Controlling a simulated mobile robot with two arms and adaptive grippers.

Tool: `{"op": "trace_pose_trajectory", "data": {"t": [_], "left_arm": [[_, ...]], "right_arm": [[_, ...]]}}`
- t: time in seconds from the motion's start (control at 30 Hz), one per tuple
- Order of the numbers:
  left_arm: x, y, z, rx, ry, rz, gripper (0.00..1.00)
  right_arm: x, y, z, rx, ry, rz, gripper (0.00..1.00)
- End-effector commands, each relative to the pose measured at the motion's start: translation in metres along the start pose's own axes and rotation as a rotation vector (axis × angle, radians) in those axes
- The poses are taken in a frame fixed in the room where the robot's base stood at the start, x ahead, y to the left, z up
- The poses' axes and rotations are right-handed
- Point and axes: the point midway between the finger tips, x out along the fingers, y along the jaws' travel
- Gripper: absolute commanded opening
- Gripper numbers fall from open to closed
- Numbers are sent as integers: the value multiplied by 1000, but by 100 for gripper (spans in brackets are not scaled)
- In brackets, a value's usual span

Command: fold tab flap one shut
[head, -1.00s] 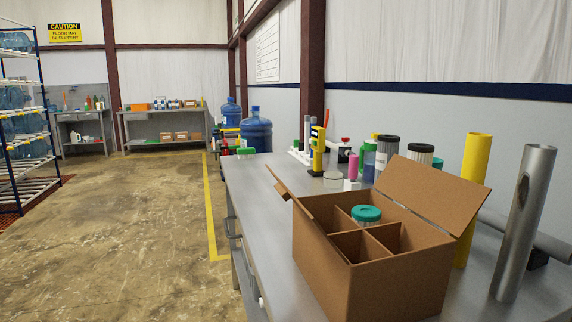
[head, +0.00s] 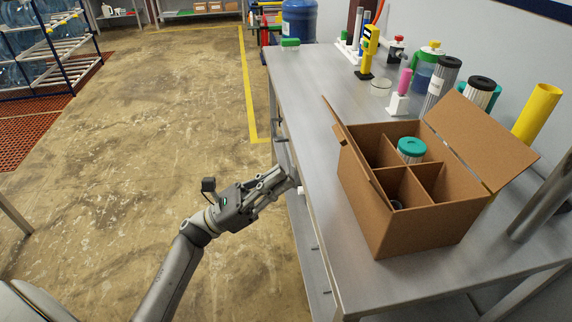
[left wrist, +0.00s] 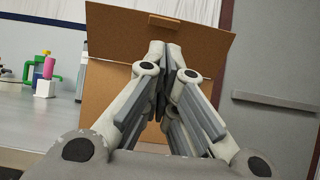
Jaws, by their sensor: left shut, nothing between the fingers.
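The open cardboard box (head: 425,225) stands on the grey bench, with dividers inside. A narrow flap (head: 341,118) stands up along its left side, and a large flap (head: 482,138) leans outward on the right. My left gripper (head: 285,178) is shut and empty, left of the box near the bench's edge and apart from the box. In the left wrist view, the shut fingers (left wrist: 164,50) point at the box, with a flap (left wrist: 115,33) spreading across the top. My right gripper is out of view.
The grey bench (head: 310,95) has bare room left of and behind the box. Filter cartridges (head: 441,84), a yellow tube (head: 537,112) and a yellow tool (head: 367,52) stand behind it. A metal tube (head: 540,205) stands at the right. The floor left is open.

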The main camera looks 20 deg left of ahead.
Motion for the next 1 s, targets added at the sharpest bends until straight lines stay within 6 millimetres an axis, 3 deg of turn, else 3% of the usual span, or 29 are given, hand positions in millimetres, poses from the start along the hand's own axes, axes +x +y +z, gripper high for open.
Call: {"op": "trace_pose_trajectory", "data": {"t": [0.3,0.5,0.7,1.0], "left_arm": [[73,0,5,-4,-5,-2,0],[103,-1,4,-4,-4,-1,0],[115,-1,1,-3,-2,0,0],[115,-1,1,-3,-2,0,0]], "right_arm": [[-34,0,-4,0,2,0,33],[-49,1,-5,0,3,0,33],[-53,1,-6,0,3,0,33],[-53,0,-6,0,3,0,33]]}}
